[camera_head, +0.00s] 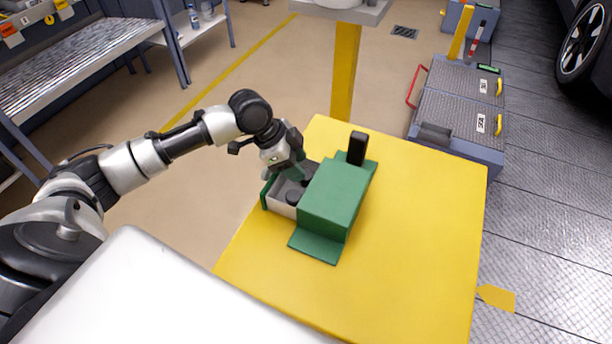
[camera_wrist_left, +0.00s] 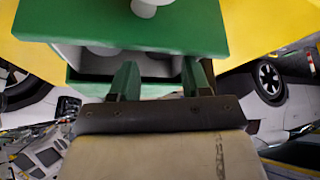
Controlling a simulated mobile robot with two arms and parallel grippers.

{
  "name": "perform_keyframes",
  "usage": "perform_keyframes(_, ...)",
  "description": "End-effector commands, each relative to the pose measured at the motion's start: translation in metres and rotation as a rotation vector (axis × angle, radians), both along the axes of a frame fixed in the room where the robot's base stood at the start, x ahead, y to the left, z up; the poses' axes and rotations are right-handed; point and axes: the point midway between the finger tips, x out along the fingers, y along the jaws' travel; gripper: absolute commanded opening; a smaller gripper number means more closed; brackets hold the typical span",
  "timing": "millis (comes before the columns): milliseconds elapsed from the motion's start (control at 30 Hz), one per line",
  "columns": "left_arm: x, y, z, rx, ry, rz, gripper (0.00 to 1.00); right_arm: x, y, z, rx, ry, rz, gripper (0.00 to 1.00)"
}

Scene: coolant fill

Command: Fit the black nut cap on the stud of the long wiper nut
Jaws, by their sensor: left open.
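A green box (camera_head: 334,192) stands on the yellow table, with a grey-lined drawer (camera_head: 283,210) open on its left side. Dark round pieces (camera_head: 293,197) lie in the drawer; I cannot tell whether one is the black nut cap. My left gripper (camera_head: 298,172) is open at the far end of the drawer, pointing down. In the left wrist view its two fingers (camera_wrist_left: 158,70) stand apart over the drawer, with nothing seen between them. My right gripper is out of view.
A black upright block (camera_head: 357,148) stands on the green base behind the box. The yellow table (camera_head: 420,230) is clear to the right and in front. A yellow post (camera_head: 344,75) rises behind it, and grey cases (camera_head: 458,105) stand beyond its far right edge.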

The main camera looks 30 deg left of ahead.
Motion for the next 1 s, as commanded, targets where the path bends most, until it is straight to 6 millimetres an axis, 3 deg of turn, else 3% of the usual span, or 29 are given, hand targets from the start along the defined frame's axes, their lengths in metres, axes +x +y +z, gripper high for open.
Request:
perform_keyframes(200,0.007,-0.014,-0.029,-0.002,0.002,0.001,0.48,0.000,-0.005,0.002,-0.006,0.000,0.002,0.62)
perform_keyframes(467,0.008,-0.015,-0.033,0.000,0.000,0.001,0.48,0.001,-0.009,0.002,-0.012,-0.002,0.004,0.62)
perform_keyframes(700,0.007,-0.015,-0.033,0.000,0.000,0.001,0.14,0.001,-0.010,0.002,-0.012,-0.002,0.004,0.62)
perform_keyframes(1000,0.008,-0.015,-0.031,0.000,0.000,0.001,0.13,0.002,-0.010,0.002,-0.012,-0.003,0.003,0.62)
